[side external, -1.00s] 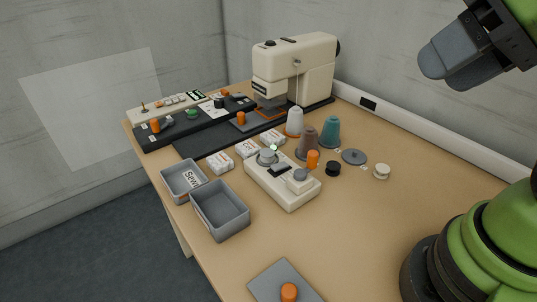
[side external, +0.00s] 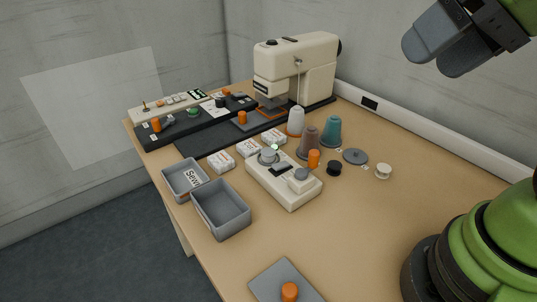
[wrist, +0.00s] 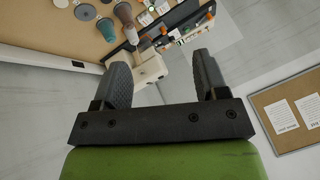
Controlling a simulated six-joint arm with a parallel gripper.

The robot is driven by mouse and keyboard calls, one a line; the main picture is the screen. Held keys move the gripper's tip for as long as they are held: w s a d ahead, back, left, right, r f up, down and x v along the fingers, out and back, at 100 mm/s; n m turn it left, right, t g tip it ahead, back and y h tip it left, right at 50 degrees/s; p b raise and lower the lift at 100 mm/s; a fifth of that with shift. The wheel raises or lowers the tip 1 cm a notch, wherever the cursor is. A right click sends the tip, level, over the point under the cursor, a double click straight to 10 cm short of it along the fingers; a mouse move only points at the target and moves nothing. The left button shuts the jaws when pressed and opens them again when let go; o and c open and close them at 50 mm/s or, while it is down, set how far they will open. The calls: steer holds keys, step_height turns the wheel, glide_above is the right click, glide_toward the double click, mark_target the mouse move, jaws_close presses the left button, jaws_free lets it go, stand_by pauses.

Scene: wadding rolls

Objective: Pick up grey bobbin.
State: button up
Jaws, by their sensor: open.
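Several grey round pieces show in the side view, and I cannot tell for sure which is the grey bobbin. One grey piece (side external: 268,155) sits at the far end of the cream winder (side external: 285,190); another grey piece (side external: 301,174) sits on its near end. A flat grey disc (side external: 355,156) lies on the table to the right of the cones. A black bobbin (side external: 333,168) and a white bobbin (side external: 383,171) lie near it. My gripper (side external: 432,58) is high at the upper right, open and empty, far from them. Its two fingers stand apart in the wrist view (wrist: 160,72).
The sewing machine (side external: 296,68) stands at the back. White, brown and teal cones (side external: 332,130) stand mid-table. Two grey bins (side external: 220,210) sit at the left edge. A grey plate (side external: 268,278) with an orange spool is in front. The right table area is clear.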

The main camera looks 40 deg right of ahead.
steer(key=w+n+g, duration=0.2)
steer(key=w, duration=0.7)
steer(key=n+g+h, duration=0.2)
steer(key=n+g, duration=0.2)
steer(key=g, duration=0.1)
glide_above(269, 152)
step_height(269, 152, down, 18)
step_height(269, 152, down, 4)
steer(key=shift+f, duration=0.2)
step_height(269, 152, down, 6)
steer(key=shift+r, duration=0.15)
steer(key=shift+c, duration=0.3)
steer(key=c, duration=1)
